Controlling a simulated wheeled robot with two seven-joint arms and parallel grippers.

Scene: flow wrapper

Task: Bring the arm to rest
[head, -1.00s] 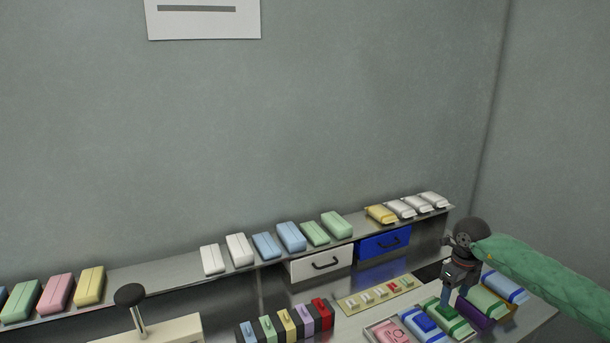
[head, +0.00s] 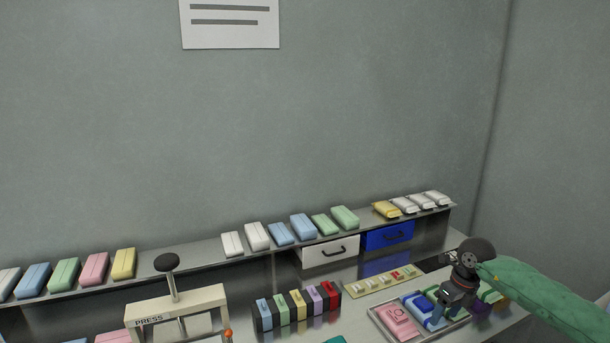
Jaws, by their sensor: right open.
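My right arm, in a green sleeve, comes in from the right edge. Its dark gripper (head: 450,316) points down over the tray (head: 458,322) at the lower right, with its fingers apart. A pink pack (head: 398,321) and a blue and white pack (head: 424,310) lie in the tray to the left of the gripper. Green and purple packs show partly behind the gripper and arm. I cannot tell whether the fingers touch a pack. My left gripper is not in view.
A shelf with coloured packs runs along the wall. A press (head: 178,308) with a black knob stands at lower left. A rack of coloured blocks (head: 298,307) stands mid-table.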

